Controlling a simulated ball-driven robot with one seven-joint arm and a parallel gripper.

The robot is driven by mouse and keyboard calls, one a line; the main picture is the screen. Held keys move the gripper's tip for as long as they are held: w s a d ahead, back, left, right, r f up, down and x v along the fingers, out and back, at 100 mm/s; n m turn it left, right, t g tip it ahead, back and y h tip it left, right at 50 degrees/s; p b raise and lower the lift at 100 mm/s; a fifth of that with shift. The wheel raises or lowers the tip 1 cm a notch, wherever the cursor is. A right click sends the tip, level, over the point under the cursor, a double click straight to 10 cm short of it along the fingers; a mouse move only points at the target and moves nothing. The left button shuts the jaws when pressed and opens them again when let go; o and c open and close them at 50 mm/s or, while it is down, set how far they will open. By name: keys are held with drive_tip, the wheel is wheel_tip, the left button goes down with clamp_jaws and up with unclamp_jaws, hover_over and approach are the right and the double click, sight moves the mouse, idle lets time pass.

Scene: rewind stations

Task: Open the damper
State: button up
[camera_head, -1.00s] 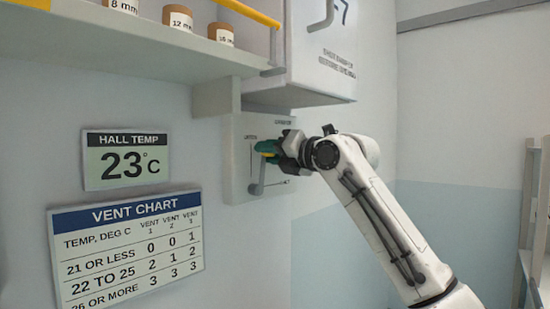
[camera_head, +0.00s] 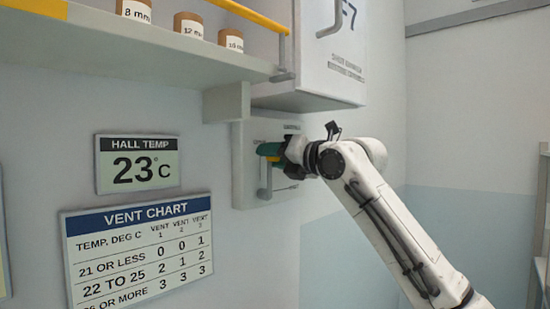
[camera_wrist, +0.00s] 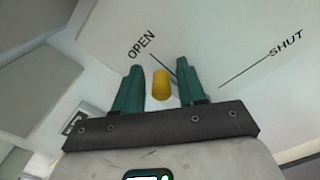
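The damper is a grey wall panel (camera_head: 240,185) with a grey lever (camera_head: 265,182) that has a yellow knob (camera_head: 273,158). In the wrist view the yellow knob (camera_wrist: 161,84) sits between the two green fingers of my gripper (camera_wrist: 159,85). A gap shows on each side of it, so the gripper is open around the knob. The word OPEN (camera_wrist: 141,44) and its line are at upper left of the knob; SHUT (camera_wrist: 286,43) and its line are to the right. The knob appears nearer the OPEN line. My gripper (camera_head: 271,152) hides part of the panel in the head view.
A white cabinet (camera_head: 335,60) and a shelf (camera_head: 130,55) with small labelled rolls are above the panel. On the wall to the left are a display reading 23 °C (camera_head: 137,165) and a vent chart (camera_head: 140,250). A rack stands at the right edge.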

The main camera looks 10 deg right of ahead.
drive_tip(key=shift+o, duration=0.8)
drive_tip(key=shift+a+f, duration=0.15)
drive_tip(key=shift+a, duration=0.15)
drive_tip(key=shift+s+d, duration=0.25)
drive_tip(key=b+v, duration=0.2)
drive_tip(key=v, duration=0.8)
drive_tip(key=shift+d, duration=0.15)
